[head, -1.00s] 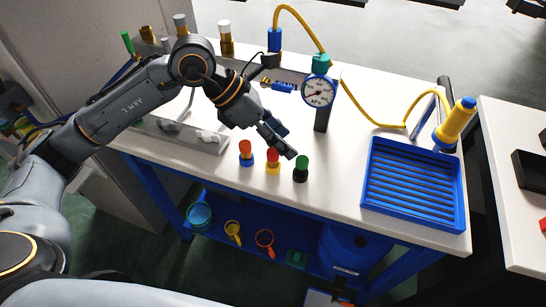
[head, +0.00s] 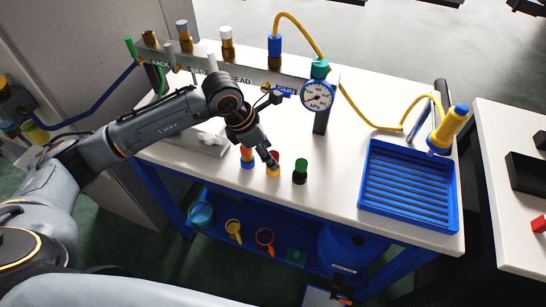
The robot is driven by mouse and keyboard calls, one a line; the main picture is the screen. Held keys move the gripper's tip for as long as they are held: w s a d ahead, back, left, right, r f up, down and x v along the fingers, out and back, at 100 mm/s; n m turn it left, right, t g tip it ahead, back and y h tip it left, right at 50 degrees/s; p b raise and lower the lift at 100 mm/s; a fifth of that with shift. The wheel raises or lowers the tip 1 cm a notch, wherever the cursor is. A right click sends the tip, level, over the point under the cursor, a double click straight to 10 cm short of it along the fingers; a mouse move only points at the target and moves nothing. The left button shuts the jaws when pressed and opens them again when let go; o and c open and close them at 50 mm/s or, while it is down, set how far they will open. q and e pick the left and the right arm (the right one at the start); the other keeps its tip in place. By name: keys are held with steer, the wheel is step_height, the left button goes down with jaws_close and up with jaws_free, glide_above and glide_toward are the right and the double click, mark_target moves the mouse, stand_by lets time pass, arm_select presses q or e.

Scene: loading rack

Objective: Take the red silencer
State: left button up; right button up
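The red silencer (head: 274,172), with a red top on a yellow base, stands upright near the front edge of the white table, the middle one of three. My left gripper (head: 269,160) points down at it, with its fingers at the red top and hiding part of it. I cannot tell whether the fingers touch it or are closed on it. An orange-topped silencer with a blue base (head: 247,160) stands just left, very near my gripper. A green-topped one with a black base (head: 300,172) stands to the right. My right gripper is not in view.
A rack rail (head: 215,72) with several fittings runs along the back. A pressure gauge (head: 318,95) stands behind the silencers, with a yellow hose (head: 352,104) beyond. A blue ribbed tray (head: 366,180) lies to the right. The table between silencers and tray is clear.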

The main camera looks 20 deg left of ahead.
mark_target(273, 155)
arm_select(q)
steer(key=x, duration=0.3)
steer(key=shift+w+d+f+p, duration=0.1)
steer(key=shift+w+d+p, duration=0.1)
steer(key=shift+p, duration=0.2)
steer(key=shift+a, duration=0.1)
steer(key=shift+c, duration=0.2)
steer(key=c, duration=1.1)
